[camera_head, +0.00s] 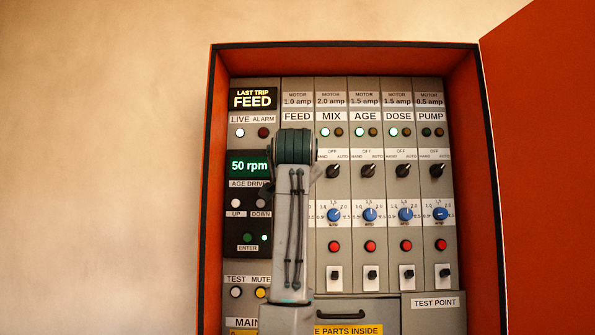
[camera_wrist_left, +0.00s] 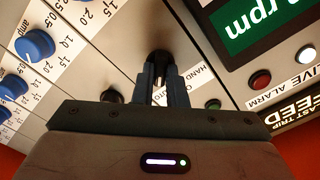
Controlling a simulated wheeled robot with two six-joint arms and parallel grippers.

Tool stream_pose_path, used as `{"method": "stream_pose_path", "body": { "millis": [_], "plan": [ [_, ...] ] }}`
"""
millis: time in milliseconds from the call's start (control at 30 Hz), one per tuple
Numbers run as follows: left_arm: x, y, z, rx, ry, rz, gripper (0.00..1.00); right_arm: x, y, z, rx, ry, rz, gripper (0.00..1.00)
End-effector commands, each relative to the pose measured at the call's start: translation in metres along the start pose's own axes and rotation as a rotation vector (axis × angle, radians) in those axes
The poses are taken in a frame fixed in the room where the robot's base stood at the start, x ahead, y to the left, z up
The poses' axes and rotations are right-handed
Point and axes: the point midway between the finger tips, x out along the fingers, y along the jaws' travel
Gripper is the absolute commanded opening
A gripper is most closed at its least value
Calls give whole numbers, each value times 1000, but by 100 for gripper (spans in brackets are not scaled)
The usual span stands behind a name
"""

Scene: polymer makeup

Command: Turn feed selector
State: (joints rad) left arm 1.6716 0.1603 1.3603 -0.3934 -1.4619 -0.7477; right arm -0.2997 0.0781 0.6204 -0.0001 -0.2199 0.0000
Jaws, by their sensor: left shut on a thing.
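The feed selector is a black knob (camera_wrist_left: 161,57) on the grey panel, at the upper middle of the left wrist view. My left gripper (camera_wrist_left: 161,75) is shut on it, with one finger on each side. In the head view my left arm stands in front of the FEED column, so the selector and the fingertips are hidden there. The FEED label (camera_head: 297,117) shows above the arm. My right gripper is not in view.
The red cabinet (camera_head: 350,45) has its door (camera_head: 545,130) open at the right. The MIX selector (camera_head: 333,171) is close to the right of my arm, with similar selectors beyond. Blue dials (camera_head: 333,215) and red buttons sit below. A green "50 rpm" display (camera_head: 249,165) is at left.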

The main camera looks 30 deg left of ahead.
Motion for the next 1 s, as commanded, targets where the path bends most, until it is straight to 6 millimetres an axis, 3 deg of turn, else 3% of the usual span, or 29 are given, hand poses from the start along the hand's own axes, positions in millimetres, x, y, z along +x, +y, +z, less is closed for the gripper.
{"method": "stream_pose_path", "body": {
  "millis": [533, 567, 633, 1000],
  "plan": [
    [0, 0, -1, 26, 2, 1, 0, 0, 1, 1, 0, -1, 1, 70],
    [0, 0, -1, 26, 2, 1, 18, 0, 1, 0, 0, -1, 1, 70],
    [0, 1, -1, 26, 2, 1, 31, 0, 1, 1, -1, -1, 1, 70],
    [-5, 1, 0, 25, 2, 0, 34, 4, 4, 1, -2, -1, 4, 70]
  ]
}}
